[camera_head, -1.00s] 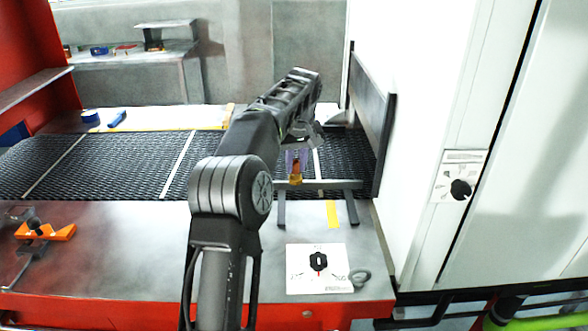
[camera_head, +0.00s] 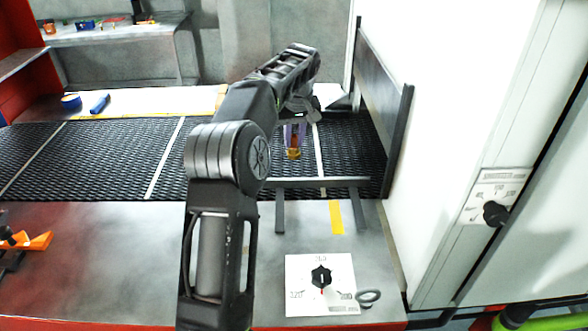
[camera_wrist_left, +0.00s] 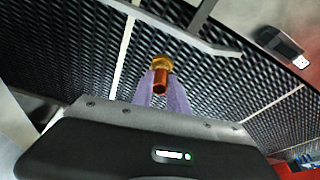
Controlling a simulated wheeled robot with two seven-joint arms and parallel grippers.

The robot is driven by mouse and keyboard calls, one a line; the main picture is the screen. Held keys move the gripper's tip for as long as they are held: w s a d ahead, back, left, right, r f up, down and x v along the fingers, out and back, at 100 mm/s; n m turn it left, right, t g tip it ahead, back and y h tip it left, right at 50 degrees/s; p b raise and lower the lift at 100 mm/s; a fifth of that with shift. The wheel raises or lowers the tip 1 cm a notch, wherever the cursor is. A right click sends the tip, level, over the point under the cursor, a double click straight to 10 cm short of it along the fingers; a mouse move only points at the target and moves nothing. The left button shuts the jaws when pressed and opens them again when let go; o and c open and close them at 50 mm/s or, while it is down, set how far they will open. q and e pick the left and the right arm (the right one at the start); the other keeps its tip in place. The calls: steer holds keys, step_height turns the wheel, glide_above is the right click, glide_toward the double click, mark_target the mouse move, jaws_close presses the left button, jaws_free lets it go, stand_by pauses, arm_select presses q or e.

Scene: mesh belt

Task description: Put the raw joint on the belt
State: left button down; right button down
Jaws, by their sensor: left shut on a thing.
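The raw joint (camera_head: 293,154) is a small copper and brass piece, held between the purple fingertips of my left gripper (camera_head: 294,140). It also shows in the left wrist view (camera_wrist_left: 161,75), with its brass end outward and the copper part between the fingers (camera_wrist_left: 162,92). The gripper is shut on it, over the black mesh belt (camera_head: 110,155) near the belt's right end. I cannot tell whether the joint touches the mesh. My right gripper is not in view.
A grey bar on legs (camera_head: 318,183) stands at the belt's near edge, close to the joint. A dark upright panel (camera_head: 385,110) borders the belt's right end. A dial plate (camera_head: 320,284) and a grey ring (camera_head: 369,296) are on the front table. The belt's left is clear.

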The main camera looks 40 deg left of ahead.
mark_target(295, 158)
arm_select(q)
step_height(295, 158, down, 4)
steer(key=shift+f, duration=0.15)
step_height(295, 158, down, 3)
steer(key=shift+p, duration=0.6)
steer(key=shift+f, duration=0.35)
